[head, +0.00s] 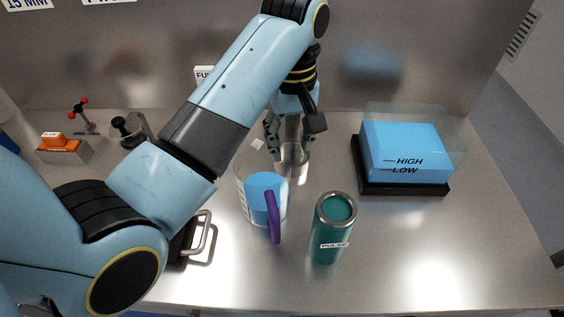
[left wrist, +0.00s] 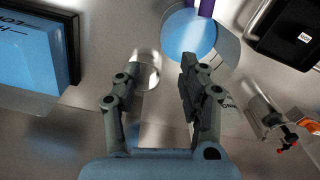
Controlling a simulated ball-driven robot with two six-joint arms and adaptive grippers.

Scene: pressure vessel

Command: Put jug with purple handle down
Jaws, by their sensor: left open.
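The jug with the purple handle (head: 247,208) is clear, holds blue liquid and stands upright on the metal worktop, its purple handle facing the front. In the left wrist view the jug (left wrist: 226,50) shows at the top, beyond the fingertips. My left gripper (head: 290,143) is behind the jug in the head view, apart from it, with fingers pointing down. In the left wrist view the left gripper (left wrist: 157,72) is open, with nothing clasped. A clear glass vessel (head: 294,170) stands just behind the jug, near the fingers. My right gripper is not in view.
A teal canister (head: 326,240) labelled "PULSE" stands right of the jug. A blue-filled tank (head: 405,150) marked HIGH and LOW is at the right. A black case with a metal handle (head: 203,232) lies left of the jug. The front right worktop is clear.

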